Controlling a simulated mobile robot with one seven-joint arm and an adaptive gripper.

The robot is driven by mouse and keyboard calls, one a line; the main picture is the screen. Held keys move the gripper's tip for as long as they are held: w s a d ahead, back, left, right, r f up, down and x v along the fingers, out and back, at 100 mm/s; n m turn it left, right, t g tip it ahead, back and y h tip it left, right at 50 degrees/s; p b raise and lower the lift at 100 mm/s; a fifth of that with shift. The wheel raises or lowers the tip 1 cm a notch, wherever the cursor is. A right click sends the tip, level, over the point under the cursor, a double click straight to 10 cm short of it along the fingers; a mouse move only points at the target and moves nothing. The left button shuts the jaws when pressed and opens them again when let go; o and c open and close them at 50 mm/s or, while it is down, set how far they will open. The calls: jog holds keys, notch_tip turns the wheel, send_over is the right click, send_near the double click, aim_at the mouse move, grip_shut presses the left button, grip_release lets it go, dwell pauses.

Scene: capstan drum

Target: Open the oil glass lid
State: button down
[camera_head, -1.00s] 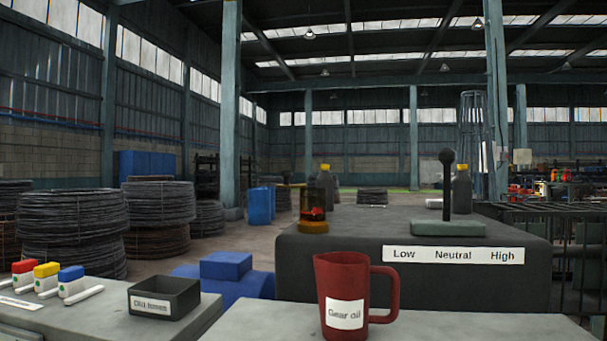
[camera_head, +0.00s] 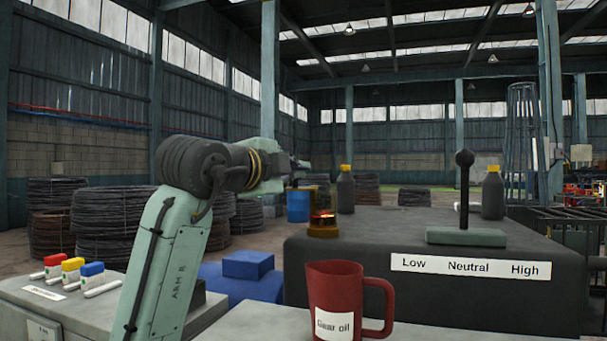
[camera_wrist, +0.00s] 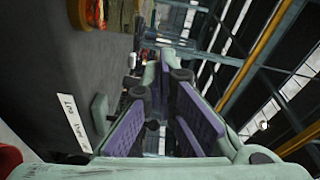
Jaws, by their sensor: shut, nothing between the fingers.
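The oil glass (camera_head: 323,226) stands on the left part of the dark machine housing, with an amber base and a reddish glow above it. A dim yellowish shape rises just above it; I cannot tell whether it is the lid or background. At the top edge of the wrist view, a red and amber piece (camera_wrist: 95,12), probably the oil glass, is cut off by the frame. My gripper (camera_head: 301,163) is small and partly blurred, above and slightly left of the glass.
A red gear oil mug (camera_head: 335,302) stands in front of the housing (camera_head: 340,268). A lever (camera_head: 465,200) rises on the housing's right, with bottles (camera_head: 345,190) behind. The air above the housing's middle is clear.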

jog(key=w+d+f+p, duration=0.1)
jog(key=w+p, duration=0.4)
jog(key=w, duration=0.6)
jog(key=shift+w+d+f+p, duration=0.15)
jog(key=shift+w+d+p, duration=0.1)
jog(key=shift+d+p, duration=0.1)
jog(key=shift+a, duration=0.1)
jog(key=shift+a+m+h, duration=0.2)
jog(key=shift+m+h, duration=0.2)
